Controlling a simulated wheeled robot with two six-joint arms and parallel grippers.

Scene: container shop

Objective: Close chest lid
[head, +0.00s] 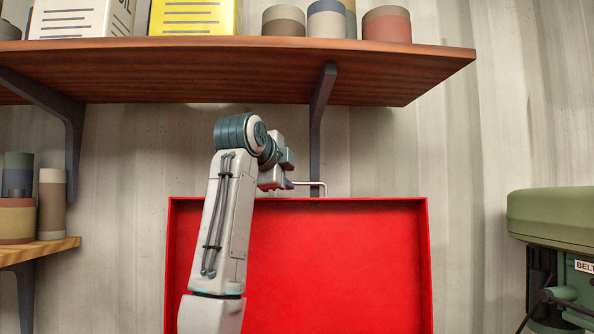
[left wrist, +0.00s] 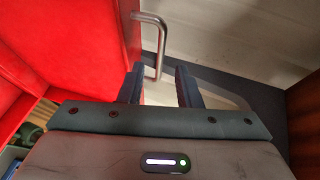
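The red chest lid (head: 345,265) stands raised and upright in the head view, its inner side facing me. A pale metal bar handle (head: 324,187) shows at its top edge. My left gripper (head: 289,172) is just above the lid's top edge, beside the handle. In the left wrist view the lid (left wrist: 70,38) fills the upper left, and the handle (left wrist: 162,45) reaches down between the fingertips. The left gripper (left wrist: 160,84) is open there, with visible space on the handle's right side. The chest body is mostly hidden. My right gripper is not in view.
A wooden shelf (head: 230,72) with boxes and cans hangs above the lid and my arm. A smaller shelf (head: 40,252) with cans is at the left. A green machine (head: 552,220) stands at the right. Corrugated wall is behind the lid.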

